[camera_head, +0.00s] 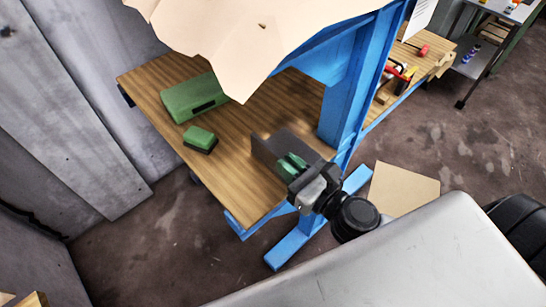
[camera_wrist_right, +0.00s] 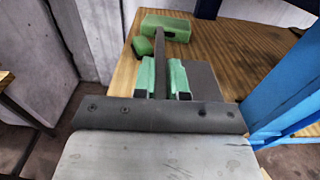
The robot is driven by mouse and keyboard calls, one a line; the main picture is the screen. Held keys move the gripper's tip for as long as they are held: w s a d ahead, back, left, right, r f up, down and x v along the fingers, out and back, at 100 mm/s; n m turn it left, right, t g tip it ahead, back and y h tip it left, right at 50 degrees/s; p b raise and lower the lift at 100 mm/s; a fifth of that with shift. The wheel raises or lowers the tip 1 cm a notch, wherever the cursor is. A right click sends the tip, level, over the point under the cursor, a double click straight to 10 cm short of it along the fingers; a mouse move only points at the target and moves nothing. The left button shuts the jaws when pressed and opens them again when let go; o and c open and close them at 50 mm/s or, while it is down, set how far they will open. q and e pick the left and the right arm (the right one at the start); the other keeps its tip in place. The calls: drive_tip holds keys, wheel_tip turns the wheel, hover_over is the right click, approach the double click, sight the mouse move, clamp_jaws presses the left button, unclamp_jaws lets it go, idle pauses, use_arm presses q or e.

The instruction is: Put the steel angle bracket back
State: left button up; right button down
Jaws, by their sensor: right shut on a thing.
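The dark grey steel angle bracket (camera_head: 266,153) is at the front right part of the wooden shelf (camera_head: 232,172), near the blue post. My right gripper (camera_head: 292,166) is shut on it. In the right wrist view the green finger pads (camera_wrist_right: 162,80) press on both sides of the bracket's upright plate (camera_wrist_right: 160,48). Its other flange (camera_wrist_right: 204,80) shows to the right of the fingers. I cannot tell whether the bracket touches the shelf. My left gripper is not in view.
A larger green case (camera_head: 190,97) and a small green block (camera_head: 200,139) lie farther left on the shelf. A blue post (camera_head: 344,100) stands close right of the gripper. Beige sheets (camera_head: 230,40) hang over the top. Bare wood lies between.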

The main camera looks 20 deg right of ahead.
sight(252, 150)
drive_tip(key=w+a+f, duration=0.1)
drive_tip(key=w+f, duration=0.1)
drive_tip(key=w, duration=0.1)
drive_tip(key=w+a+f, duration=0.1)
drive_tip(key=w+f, duration=0.1)
drive_tip(key=w, duration=0.2)
drive_tip(key=w+a+f, duration=0.2)
drive_tip(key=w, duration=0.1)
drive_tip(key=shift+w+a, duration=0.1)
drive_tip(key=shift+w, duration=0.15)
drive_tip(key=shift+f+b, duration=1.6)
drive_tip(key=shift+f, duration=0.45)
drive_tip(key=shift+r, duration=0.1)
drive_tip(key=c, duration=1.5)
unclamp_jaws()
drive_tip(key=shift+s+f, duration=0.15)
drive_tip(key=shift+f, duration=0.3)
drive_tip(key=shift+c, duration=0.2)
drive_tip(key=o, duration=0.4)
drive_tip(key=shift+s+r, duration=0.1)
